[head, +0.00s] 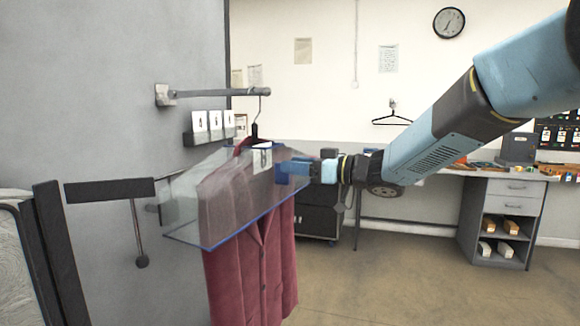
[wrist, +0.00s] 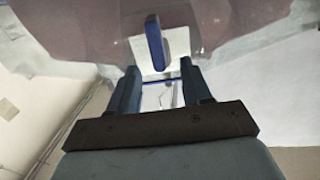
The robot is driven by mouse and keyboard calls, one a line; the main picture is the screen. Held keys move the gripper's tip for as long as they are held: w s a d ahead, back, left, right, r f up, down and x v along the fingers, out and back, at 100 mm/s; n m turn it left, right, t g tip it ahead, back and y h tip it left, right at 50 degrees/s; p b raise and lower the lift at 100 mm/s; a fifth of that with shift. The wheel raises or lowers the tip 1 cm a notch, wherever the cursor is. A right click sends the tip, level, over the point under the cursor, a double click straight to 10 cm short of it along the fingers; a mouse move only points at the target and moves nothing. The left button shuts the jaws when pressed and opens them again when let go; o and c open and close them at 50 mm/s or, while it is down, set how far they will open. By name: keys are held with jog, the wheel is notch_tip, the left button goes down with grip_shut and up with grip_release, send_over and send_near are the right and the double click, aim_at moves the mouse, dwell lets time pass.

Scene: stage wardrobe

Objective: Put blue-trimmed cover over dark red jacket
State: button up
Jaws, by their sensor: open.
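The dark red jacket (head: 250,270) hangs on a hanger from the wall rail. The clear blue-trimmed cover (head: 205,205) is over the jacket's shoulders and upper part, tilted, with its blue lower edge slanting across the jacket's front. The lower jacket shows below that edge. My gripper (head: 290,170) is at the cover's upper right side. In the wrist view my gripper (wrist: 160,85) has its two fingers apart, with a blue tab (wrist: 154,42) beyond and between their tips. The cover (wrist: 215,25) and dark red cloth fill the top of that view. I cannot tell whether the fingers touch the cover.
The rail (head: 215,93) juts from the grey wall panel above a small rack of numbered cards (head: 212,125). A dark bracket (head: 110,190) stands at the left. A workbench with drawers (head: 505,195) is at the right. The floor in front of it is clear.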

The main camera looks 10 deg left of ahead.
jog(key=s+d+m+t+h, duration=0.1)
jog(key=d+m+t+h, duration=0.6)
jog(key=d, duration=1)
jog(key=s+d+m+t+h, duration=0.2)
jog(key=d+m+t+h, duration=0.25)
jog(key=d+h, duration=0.8)
jog(key=s+d+f+m+g, duration=0.1)
jog(key=s+d+f+g, duration=0.1)
jog(key=s, duration=0.5)
jog(key=s+d+f+m+g+y, duration=0.1)
jog(key=s+d+f+g, duration=0.2)
jog(key=s, duration=0.4)
jog(key=s+d+f+m+g+y, duration=0.1)
jog(key=s+d+f+m+g, duration=0.1)
jog(key=s+f+g, duration=0.3)
jog(key=s+d+f, duration=0.1)
jog(key=s, duration=0.2)
